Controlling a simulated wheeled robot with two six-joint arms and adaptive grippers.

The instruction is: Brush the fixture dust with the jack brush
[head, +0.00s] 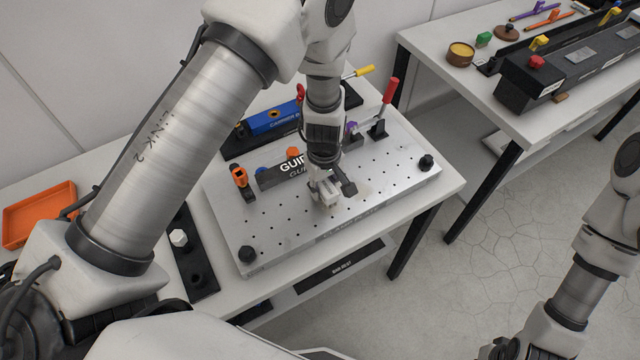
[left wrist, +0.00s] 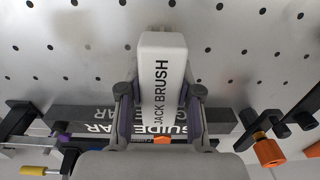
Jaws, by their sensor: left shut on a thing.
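My left gripper (head: 325,190) points down over the perforated metal fixture plate (head: 285,235). It is shut on the white jack brush, whose lettered handle (left wrist: 162,75) shows between the fingers in the left wrist view. In the head view the brush (head: 328,198) is low over the plate's middle, in front of the guide bar (head: 270,178). The bristles are hidden, so I cannot tell whether they touch the plate. A faint grey smudge (head: 366,187) on the plate, right of the gripper, may be dust. My right arm shows at the right edge, its gripper out of view.
An orange-and-black clamp (head: 240,180) stands left of the guide bar. Red-handled (head: 389,92) and yellow-handled (head: 363,71) clamps stand behind. Black knobs (head: 426,162) rise at the plate's corners. An orange tray (head: 38,212) lies far left. The plate's front is mostly clear.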

